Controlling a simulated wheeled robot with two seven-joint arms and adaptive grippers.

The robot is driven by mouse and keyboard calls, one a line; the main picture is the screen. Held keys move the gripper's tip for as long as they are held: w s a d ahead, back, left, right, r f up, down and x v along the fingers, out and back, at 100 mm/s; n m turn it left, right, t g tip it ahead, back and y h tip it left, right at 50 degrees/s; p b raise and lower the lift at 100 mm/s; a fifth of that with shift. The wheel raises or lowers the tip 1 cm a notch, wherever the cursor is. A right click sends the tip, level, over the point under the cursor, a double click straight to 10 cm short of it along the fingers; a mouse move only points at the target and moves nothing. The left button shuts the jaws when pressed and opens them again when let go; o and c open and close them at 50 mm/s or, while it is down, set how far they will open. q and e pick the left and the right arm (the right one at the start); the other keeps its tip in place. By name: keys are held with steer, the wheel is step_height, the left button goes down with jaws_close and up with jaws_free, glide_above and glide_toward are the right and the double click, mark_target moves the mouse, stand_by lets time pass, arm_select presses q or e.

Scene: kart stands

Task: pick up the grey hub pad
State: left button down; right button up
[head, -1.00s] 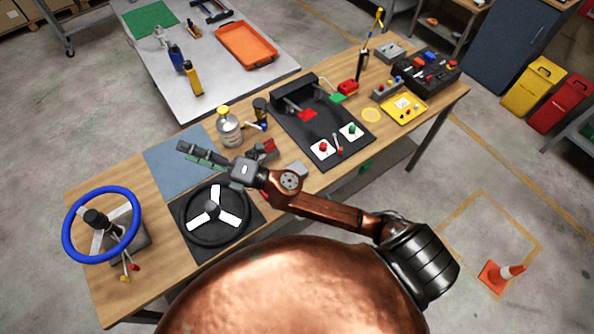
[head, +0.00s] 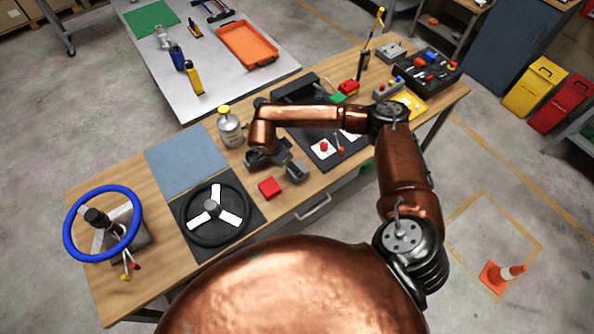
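A small grey block (head: 297,172), which looks like the hub pad, lies on the wooden bench right of the red block. My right gripper (head: 277,157) is just left of and behind it, pointing down near the bench top. The forearm and wrist partly cover the fingers, so I cannot tell whether they are open or touch the grey block. A black steering wheel (head: 190,222) with white spokes and a grey centre lies on a black mat (head: 255,238). My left gripper is not in view.
A red block (head: 269,187) lies close in front of the gripper. A bottle (head: 230,130) stands behind it, left of my forearm. A black panel (head: 325,162) is to the right. A blue wheel (head: 69,247) stands at left. The blue mat (head: 185,160) is clear.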

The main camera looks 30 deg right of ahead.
steer(key=p+x, duration=0.2)
steer(key=x, duration=0.5)
steer(key=shift+s, duration=0.1)
steer(key=c, duration=1.2)
steer(key=shift+c, duration=0.2)
